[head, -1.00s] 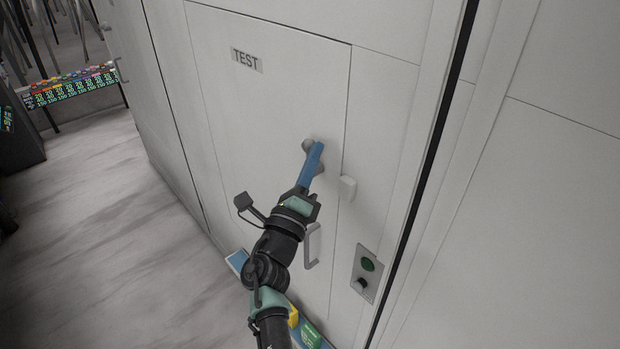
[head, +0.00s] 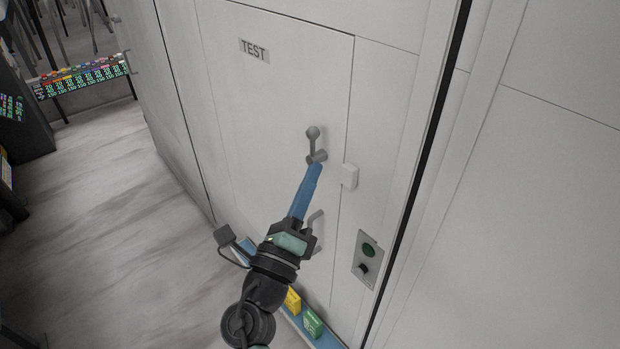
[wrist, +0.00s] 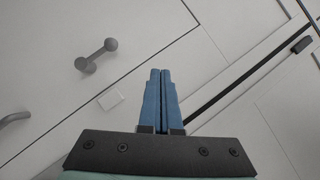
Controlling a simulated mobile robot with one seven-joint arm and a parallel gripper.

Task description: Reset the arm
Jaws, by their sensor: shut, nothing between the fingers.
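My gripper (head: 318,168) has two blue fingers that are shut together with nothing between them. In the head view its tips appear just below a grey lever handle with a round knob (head: 313,132) on the white door panel (head: 270,110). In the wrist view the shut fingers (wrist: 160,75) point at the wall, and the lever (wrist: 95,55) shows to their left, clearly apart from them. My arm covers part of the panel's lower area.
A small white block (head: 349,176) is mounted right of the lever. A pull handle (head: 316,230) is partly behind my gripper. A control plate with a green button (head: 368,250) is at lower right. Yellow (head: 293,300) and green (head: 312,322) boxes sit on a low blue ledge.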

